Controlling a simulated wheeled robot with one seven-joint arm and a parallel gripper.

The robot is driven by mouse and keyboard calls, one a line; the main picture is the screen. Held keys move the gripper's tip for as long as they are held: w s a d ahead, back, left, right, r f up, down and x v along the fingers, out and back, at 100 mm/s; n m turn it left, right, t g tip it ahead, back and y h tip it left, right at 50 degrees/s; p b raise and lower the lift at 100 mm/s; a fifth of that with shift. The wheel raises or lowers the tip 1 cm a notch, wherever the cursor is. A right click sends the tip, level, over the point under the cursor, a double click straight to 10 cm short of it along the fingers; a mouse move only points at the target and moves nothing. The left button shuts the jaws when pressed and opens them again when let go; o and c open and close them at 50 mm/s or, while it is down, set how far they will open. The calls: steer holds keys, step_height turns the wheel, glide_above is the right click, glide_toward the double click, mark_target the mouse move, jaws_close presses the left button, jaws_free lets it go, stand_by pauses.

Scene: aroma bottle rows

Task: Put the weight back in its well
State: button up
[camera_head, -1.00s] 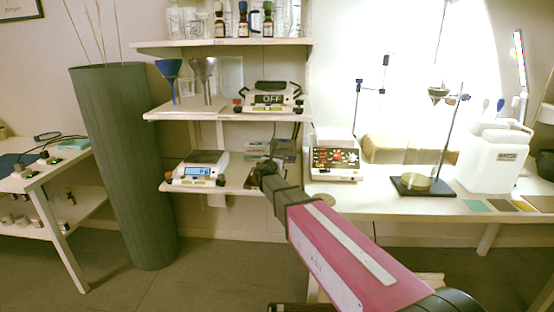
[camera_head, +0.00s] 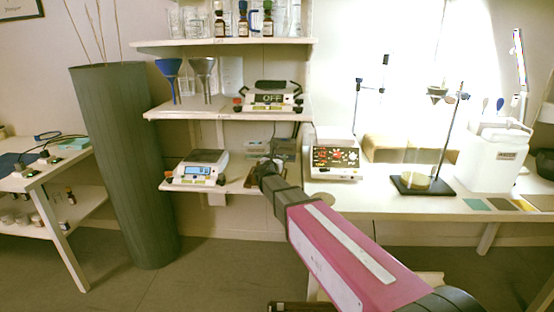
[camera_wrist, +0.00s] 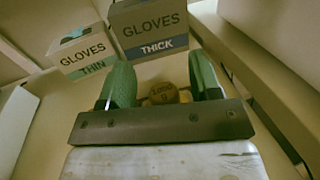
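A brass-coloured weight (camera_wrist: 162,92) with "1000 g" lettering is low between the two green fingers of my gripper (camera_wrist: 161,80) in the wrist view. The fingers are apart, with the weight between them and a gap visible at the left finger. I cannot tell whether the right finger touches it. In the head view my arm's end reaches the lower wall shelf, and the weight cannot be made out there. No well can be clearly made out; a brown board (camera_head: 250,184) shows beside my wrist on that shelf, partly hidden.
Two glove boxes, thin (camera_wrist: 82,50) and thick (camera_wrist: 150,28), stand just beyond the fingers. A scale (camera_head: 197,168) is left of my wrist on the lower shelf. The upper shelf (camera_head: 215,108) is overhead. A hotplate-like device (camera_head: 335,160) is on the right bench.

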steer(key=shift+f, duration=0.4)
steer(key=shift+r, duration=0.3)
steer(key=v, duration=1.2)
steer(key=shift+r, duration=0.4)
